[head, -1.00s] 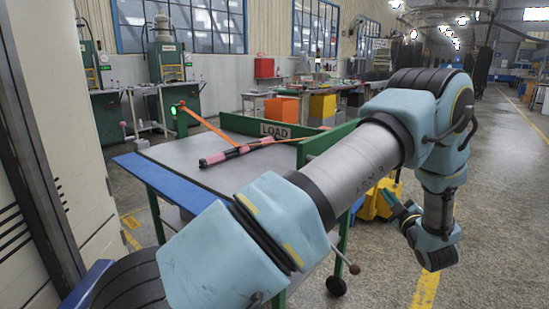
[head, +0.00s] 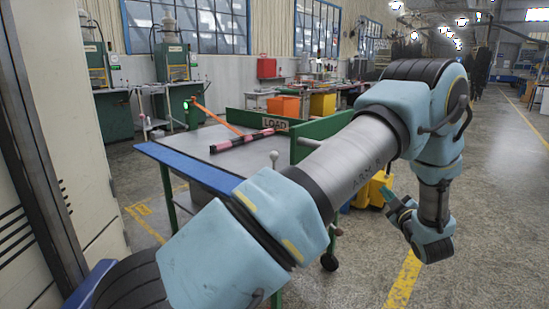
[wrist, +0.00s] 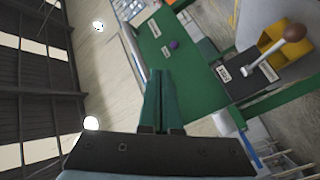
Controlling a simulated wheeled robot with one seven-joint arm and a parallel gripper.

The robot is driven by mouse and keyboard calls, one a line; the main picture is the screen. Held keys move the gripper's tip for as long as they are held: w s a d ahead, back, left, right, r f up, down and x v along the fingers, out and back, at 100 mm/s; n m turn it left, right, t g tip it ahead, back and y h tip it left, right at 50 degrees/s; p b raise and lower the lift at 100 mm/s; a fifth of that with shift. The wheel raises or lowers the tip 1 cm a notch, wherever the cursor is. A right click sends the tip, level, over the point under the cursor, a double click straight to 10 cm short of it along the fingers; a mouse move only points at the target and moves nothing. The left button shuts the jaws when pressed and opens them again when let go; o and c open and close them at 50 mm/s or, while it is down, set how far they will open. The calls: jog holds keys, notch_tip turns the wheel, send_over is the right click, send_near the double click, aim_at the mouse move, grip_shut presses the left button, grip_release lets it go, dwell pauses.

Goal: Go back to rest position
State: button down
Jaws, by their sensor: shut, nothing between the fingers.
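My gripper (head: 393,206) hangs at the right of the head view, beyond the bent elbow of my arm, over open floor. In the wrist view, my gripper (wrist: 162,75) shows its two green fingers side by side and shut, with nothing between them. My arm crosses the head view from the lower left to the upper right. It covers part of the table and cart behind it.
A table (head: 205,152) with a blue front edge and green rails stands left of my arm. A pink and black hose (head: 243,141) and an orange strap (head: 217,117) lie at it. A yellow container (head: 377,186) is near my gripper. Concrete floor at right is clear.

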jog(key=w+a+r+m+g+h+p, duration=0.2)
jog(key=a+r+m+g, duration=0.15)
jog(key=a, duration=0.45)
jog(key=w+a+r+m+g+h+p, duration=0.2)
jog(key=a+r+m+g, duration=0.15)
jog(key=a, duration=0.35)
jog(key=s+a+r+m+g+y+p, duration=0.1)
jog(key=s+a+g, duration=0.3)
jog(key=s+a, duration=0.8)
jog(key=s+a+r+m+g+y+p, duration=0.1)
jog(key=s+a+r+m+g+p, duration=0.2)
jog(key=s+a, duration=0.9)
jog(key=g, duration=0.2)
jog(key=shift+a+r+g+y, duration=0.2)
jog(key=shift+a+g+y, duration=0.1)
jog(key=shift+a+y, duration=0.1)
jog(key=shift+w, duration=0.1)
